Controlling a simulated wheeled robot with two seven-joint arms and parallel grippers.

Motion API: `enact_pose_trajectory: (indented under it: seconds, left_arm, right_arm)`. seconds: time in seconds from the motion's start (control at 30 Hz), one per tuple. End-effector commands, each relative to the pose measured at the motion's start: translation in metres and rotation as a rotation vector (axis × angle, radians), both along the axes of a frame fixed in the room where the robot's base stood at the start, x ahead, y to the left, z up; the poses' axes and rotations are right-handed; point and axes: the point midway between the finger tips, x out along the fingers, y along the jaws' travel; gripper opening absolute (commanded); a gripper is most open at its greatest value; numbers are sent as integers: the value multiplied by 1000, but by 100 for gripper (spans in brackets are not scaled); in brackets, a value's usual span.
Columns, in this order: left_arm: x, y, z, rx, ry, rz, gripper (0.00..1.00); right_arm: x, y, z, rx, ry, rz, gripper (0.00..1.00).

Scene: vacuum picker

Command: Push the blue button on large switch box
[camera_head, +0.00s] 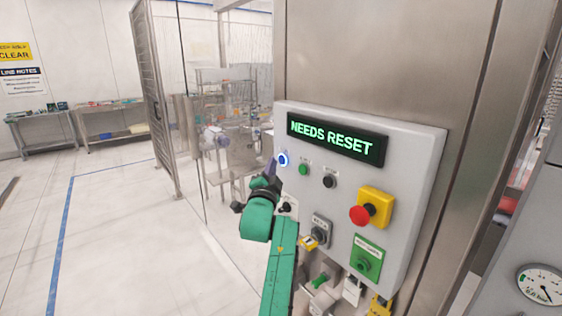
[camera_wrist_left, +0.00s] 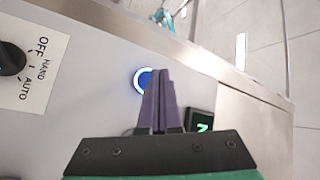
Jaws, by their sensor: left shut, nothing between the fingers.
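The large switch box (camera_head: 390,178) is a light grey panel on a steel column, with a display (camera_head: 338,139) reading "NEEDS RESET" in green. The blue button (camera_head: 283,159), ringed in white light, is at its upper left. My left gripper (camera_head: 270,168) is shut and empty, its fingertips just below and beside the button. In the left wrist view the blue button (camera_wrist_left: 144,80) shows partly behind the left edge of the shut purple fingers (camera_wrist_left: 161,75). I cannot tell whether the tips touch the panel. My right gripper is not in view.
The panel also has a green button (camera_head: 304,169), a black button (camera_head: 329,181), a red emergency stop (camera_head: 360,215) on a yellow block and a black selector knob (camera_wrist_left: 10,58). A fenced machine cell stands behind. Open floor (camera_head: 110,235) lies to the left.

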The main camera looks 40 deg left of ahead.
Motion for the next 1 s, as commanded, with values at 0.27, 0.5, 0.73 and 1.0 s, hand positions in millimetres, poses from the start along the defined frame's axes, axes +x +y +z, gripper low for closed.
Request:
enact_pose_trajectory:
  seconds: [0.27, 0.5, 0.73, 1.0]
  left_arm:
    - [0, 0, 0, 0, 0, 0, 0]
    - [0, 0, 0, 0, 0, 0, 0]
    - [6, -2, -1, -1, 0, 0, 0]
    - [8, -3, 0, 0, 0, 0, 0]
  right_arm:
    - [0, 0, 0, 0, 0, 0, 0]
    - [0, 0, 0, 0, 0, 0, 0]
    - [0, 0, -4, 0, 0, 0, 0]
    - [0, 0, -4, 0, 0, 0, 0]
